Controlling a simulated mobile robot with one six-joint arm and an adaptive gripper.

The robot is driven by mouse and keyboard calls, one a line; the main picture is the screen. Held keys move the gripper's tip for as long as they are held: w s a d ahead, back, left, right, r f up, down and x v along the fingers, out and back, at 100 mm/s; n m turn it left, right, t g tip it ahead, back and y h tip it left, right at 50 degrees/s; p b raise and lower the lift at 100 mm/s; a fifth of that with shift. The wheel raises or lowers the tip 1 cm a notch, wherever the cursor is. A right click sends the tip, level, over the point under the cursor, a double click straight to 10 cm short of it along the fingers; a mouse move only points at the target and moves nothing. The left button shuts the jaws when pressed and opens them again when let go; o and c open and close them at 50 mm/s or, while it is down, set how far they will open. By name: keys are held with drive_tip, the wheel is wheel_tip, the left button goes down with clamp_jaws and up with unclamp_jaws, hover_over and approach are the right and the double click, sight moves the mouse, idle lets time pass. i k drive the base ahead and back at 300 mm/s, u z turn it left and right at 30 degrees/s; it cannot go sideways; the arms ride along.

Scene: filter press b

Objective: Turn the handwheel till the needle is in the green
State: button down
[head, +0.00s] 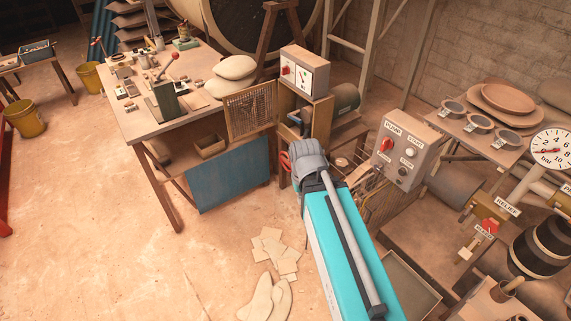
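A red wheel-like part (285,161) shows at the lower front of a wooden stand, partly hidden behind the grey end of my arm; I cannot tell for sure that it is the handwheel. A grey box (305,72) above it has a red knob and a small white dial face, too small to read its needle. A larger round bar gauge (552,148) stands at the right edge; I cannot make out a green zone on it. My teal arm reaches up from the bottom right, and its far end hides what lies beyond. My gripper's fingers do not show.
A PUMP/START control box (404,150) stands right of my arm. A red part (488,227) sits by the RELIEF tag at right. A cluttered workbench (140,126) stands at left. Flat pieces (270,245) and sacks (266,298) lie on the floor.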

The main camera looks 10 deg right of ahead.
sight(287, 162)
drive_tip(key=i, duration=1.3)
drive_tip(key=z, duration=0.2)
